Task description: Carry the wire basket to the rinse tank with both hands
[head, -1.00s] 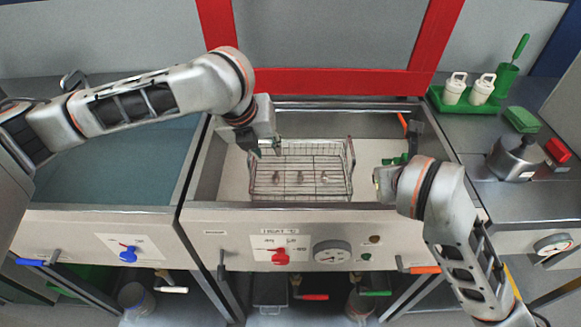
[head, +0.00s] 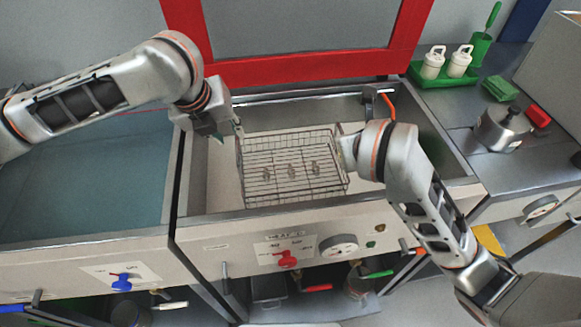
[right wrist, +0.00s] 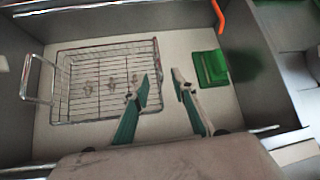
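The wire basket (head: 292,187) sits on the floor of the middle tank (head: 222,180), with several small metal parts (head: 291,170) inside. Its raised handle shows at the left in the right wrist view (right wrist: 38,82). My left gripper (head: 228,130) is above the basket's left end, apart from it, its fingertips spread. My right gripper (right wrist: 163,84) is open and empty above the basket's right wall, one finger on each side of it in the right wrist view. The head view hides its fingers behind the wrist. The left tank (head: 85,185), probably the rinse tank, holds bluish liquid.
A divider and rims separate the two tanks. An orange-handled fitting (head: 386,103) is at the middle tank's back right corner. A green block (right wrist: 211,67) lies right of the basket. A red frame (head: 300,68) stands behind. The right counter holds a metal pot (head: 502,128) and bottles in a green tray.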

